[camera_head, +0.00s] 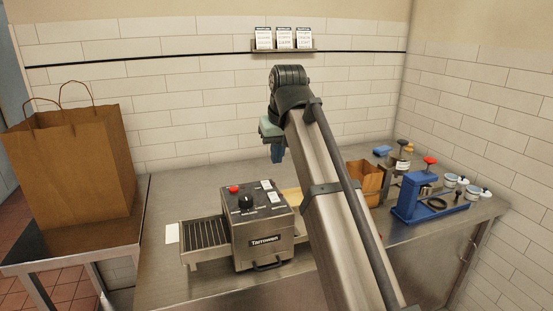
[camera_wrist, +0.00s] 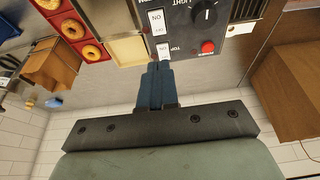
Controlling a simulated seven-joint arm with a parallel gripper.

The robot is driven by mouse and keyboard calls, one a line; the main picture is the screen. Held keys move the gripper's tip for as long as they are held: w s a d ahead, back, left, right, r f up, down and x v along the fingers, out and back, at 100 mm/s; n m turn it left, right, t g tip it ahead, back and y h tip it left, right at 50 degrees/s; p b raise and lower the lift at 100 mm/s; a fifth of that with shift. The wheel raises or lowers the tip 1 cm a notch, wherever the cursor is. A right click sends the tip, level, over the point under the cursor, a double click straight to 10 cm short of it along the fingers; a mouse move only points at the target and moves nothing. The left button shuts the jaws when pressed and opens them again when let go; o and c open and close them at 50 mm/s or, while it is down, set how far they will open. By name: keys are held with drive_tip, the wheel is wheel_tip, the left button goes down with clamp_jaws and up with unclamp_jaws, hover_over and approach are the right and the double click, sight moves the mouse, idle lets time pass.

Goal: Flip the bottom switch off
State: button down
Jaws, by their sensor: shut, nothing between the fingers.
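The steel toaster machine (camera_head: 263,238) stands on the counter with a dark control panel on top. The panel has two white rocker switches. The bottom switch (camera_head: 273,197) is nearer the machine's front; in the wrist view it (camera_wrist: 157,20) shows ON lettering. The top switch (camera_head: 267,185) is farther back; in the wrist view it (camera_wrist: 164,49) lies just beyond my fingertips. My gripper (camera_head: 277,157) is above and behind the machine, its blue fingers pointing down. In the wrist view its fingers (camera_wrist: 157,68) are together and empty. I cannot tell whether they touch the panel.
A black knob (camera_head: 246,202) and a red button (camera_head: 234,188) share the panel. A wire rack (camera_head: 205,233) extends left. A small paper bag (camera_head: 363,184) and a blue press (camera_head: 412,205) stand to the right. A large paper bag (camera_head: 75,155) stands on the left table.

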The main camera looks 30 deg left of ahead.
sight(273, 195)
drive_tip(key=x, duration=1.1)
drive_tip(key=shift+s+d+f, duration=0.15)
drive_tip(key=shift+f, duration=0.35)
drive_tip(key=shift+f, duration=0.3)
drive_tip(key=shift+f, duration=0.1)
